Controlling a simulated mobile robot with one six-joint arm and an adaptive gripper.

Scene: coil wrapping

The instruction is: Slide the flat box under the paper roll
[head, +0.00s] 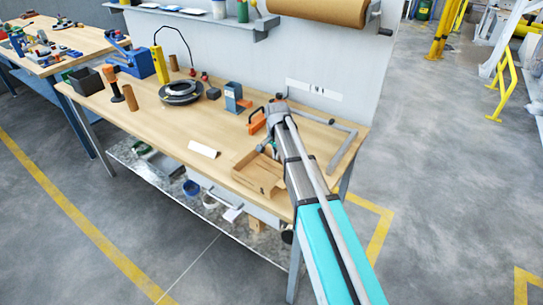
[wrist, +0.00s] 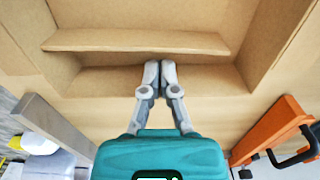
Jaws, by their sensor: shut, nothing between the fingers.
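The flat box (head: 257,176) is brown cardboard and lies on the workbench near its front right edge. In the wrist view the box (wrist: 140,41) fills the upper part, with a raised strip or flap and a recess below it. My gripper (wrist: 160,66) is shut and empty, its fingertips together over the recess; I cannot tell whether they touch the cardboard. In the head view my gripper (head: 268,147) is at the back of the box, partly hidden by my arm. The paper roll (head: 320,9) is brown and hangs on the back panel, above the bench.
An orange-handled tool (head: 257,122) stands close behind the box. A grey angled bar (head: 343,150) lies to the right. A white card (head: 203,149), black coil (head: 181,92) and blue block (head: 234,98) are to the left. The bench's front middle is fairly clear.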

